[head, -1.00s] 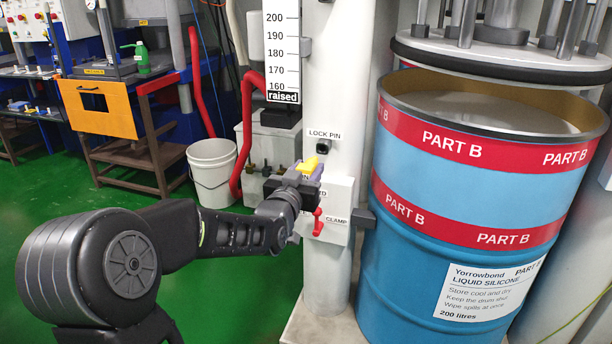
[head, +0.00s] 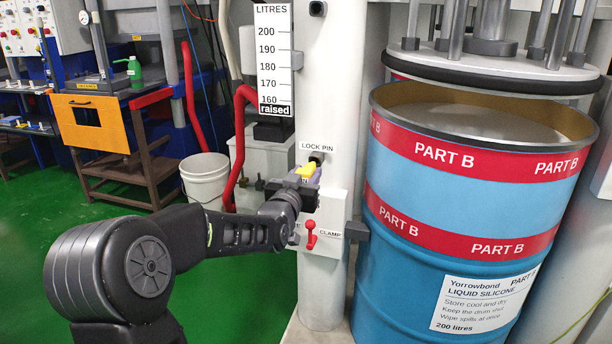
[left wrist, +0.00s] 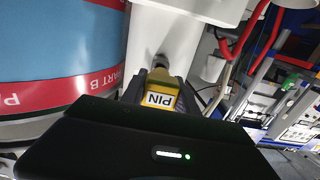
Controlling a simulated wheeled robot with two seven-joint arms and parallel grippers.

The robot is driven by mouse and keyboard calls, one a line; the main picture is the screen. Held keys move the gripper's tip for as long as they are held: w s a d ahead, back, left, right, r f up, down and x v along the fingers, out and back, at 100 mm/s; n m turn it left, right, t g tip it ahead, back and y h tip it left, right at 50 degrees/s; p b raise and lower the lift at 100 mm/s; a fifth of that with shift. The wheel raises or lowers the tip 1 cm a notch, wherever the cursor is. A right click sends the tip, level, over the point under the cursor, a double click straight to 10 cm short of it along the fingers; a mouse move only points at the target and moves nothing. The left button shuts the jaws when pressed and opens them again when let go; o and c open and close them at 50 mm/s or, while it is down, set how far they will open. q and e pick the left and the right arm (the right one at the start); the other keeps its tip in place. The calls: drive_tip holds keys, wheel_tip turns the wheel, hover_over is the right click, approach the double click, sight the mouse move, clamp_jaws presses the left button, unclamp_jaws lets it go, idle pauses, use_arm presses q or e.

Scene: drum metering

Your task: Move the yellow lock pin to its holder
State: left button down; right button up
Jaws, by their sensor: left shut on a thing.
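The yellow lock pin (head: 306,170) is held in my left gripper (head: 298,180), in front of the white column. In the left wrist view, the yellow pin (left wrist: 158,98) with its "PIN" label sits between the two dark fingers of my left gripper (left wrist: 157,88). A dark socket (head: 317,157) under the "LOCK PIN" label is just above and right of the pin. I cannot tell whether the pin tip touches it. Another dark socket (head: 317,8) is higher on the column. My right gripper is not in view.
A red clamp lever (head: 311,235) is just below my left gripper. The blue Part B drum (head: 450,230) stands to the right, under a raised plate (head: 490,70). A white bucket (head: 206,180) and a red hose (head: 241,140) are to the left.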

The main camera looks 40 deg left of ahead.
sight(311, 168)
use_arm(q)
drive_tip(key=shift+b, duration=0.45)
idle(0.7)
drive_tip(key=shift+b, duration=0.3)
drive_tip(key=shift+b, duration=0.35)
idle(0.5)
drive_tip(key=shift+x, duration=1.95)
drive_tip(key=c, duration=0.9)
unclamp_jaws()
drive_tip(key=shift+o, duration=0.2)
